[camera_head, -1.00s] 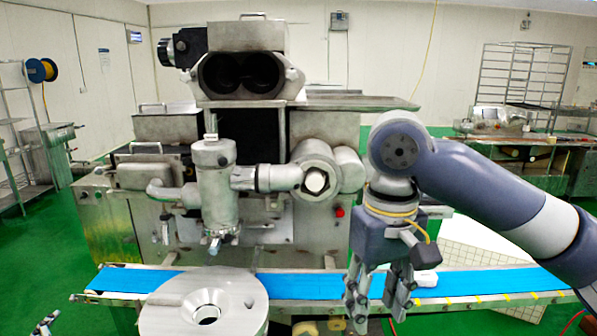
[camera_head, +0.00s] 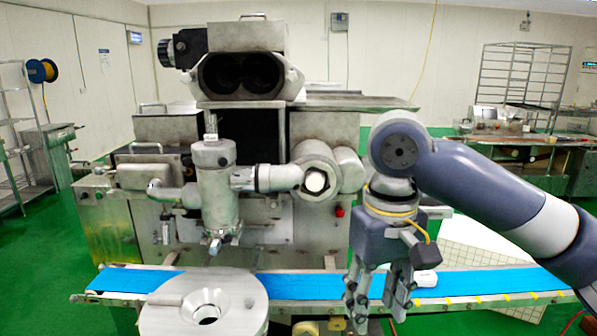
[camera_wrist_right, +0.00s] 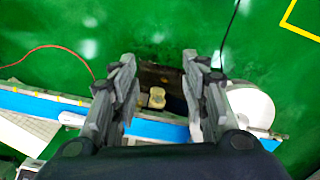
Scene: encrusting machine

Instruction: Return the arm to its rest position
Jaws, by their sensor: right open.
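My right arm (camera_head: 490,190) comes in from the right in the head view, bent, with its gripper (camera_head: 377,305) hanging down in front of the blue conveyor belt (camera_head: 300,285). The gripper's fingers are apart and nothing is between them. In the right wrist view the open gripper (camera_wrist_right: 160,95) points at the floor, over the belt (camera_wrist_right: 165,130) and its frame. A small white object (camera_head: 426,278) lies on the belt just right of the fingers. My left gripper is not clearly in view.
The steel encrusting machine (camera_head: 230,140) stands behind the belt. A round steel disc with a central hole (camera_head: 240,310) is in front, left of my gripper. A wire rack (camera_head: 525,75) stands at the back right. Green floor (camera_head: 40,270) is clear at left.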

